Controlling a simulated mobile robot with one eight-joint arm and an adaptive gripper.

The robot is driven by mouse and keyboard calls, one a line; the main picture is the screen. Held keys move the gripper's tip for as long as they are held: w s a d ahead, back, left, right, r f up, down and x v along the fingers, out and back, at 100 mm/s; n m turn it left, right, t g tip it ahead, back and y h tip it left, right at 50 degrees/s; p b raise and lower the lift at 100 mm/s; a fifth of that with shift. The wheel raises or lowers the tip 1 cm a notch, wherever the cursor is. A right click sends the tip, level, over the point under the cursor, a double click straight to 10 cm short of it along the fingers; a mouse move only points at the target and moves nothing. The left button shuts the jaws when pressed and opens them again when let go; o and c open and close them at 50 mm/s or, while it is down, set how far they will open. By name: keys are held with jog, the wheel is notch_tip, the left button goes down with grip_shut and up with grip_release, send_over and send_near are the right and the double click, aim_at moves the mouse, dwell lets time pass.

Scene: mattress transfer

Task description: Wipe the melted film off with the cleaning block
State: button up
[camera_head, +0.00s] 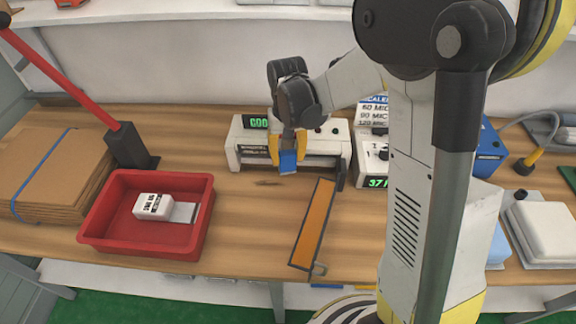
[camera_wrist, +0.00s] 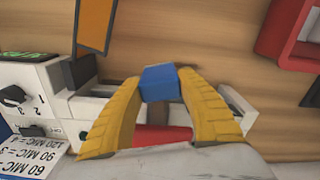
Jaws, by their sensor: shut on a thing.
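My gripper (camera_head: 288,153) has yellow fingers closed on the blue cleaning block (camera_head: 288,162), above the front of the white sealer (camera_head: 341,140) with a lit green display. In the wrist view, the block (camera_wrist: 159,83) sits between the two fingertips (camera_wrist: 160,80), over the sealer's long dark slot. I cannot tell whether the block touches the sealer. A grey-brown patch shows beside the block in the wrist view, but I cannot tell if it is melted film. The fingers and block hide part of the sealer's front.
A long orange strip with a dark edge (camera_head: 313,225) lies before the sealer. A red tray (camera_head: 92,232) holding a white box (camera_head: 152,206) is at left, beside stacked cardboard (camera_head: 45,172) and a red lever (camera_head: 60,75). A white unit with a green display (camera_head: 368,165) stands right.

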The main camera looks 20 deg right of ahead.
aim_at(287, 170)
jog(key=shift+w+f+b, duration=0.3)
jog(key=shift+w+f, duration=0.1)
jog(key=shift+f, duration=0.15)
jog(key=shift+s+f+b, duration=0.1)
jog(key=shift+f+b, duration=0.35)
jog(key=shift+f, duration=0.1)
jog(key=shift+f+b, duration=1.5)
jog(key=shift+f, duration=0.65)
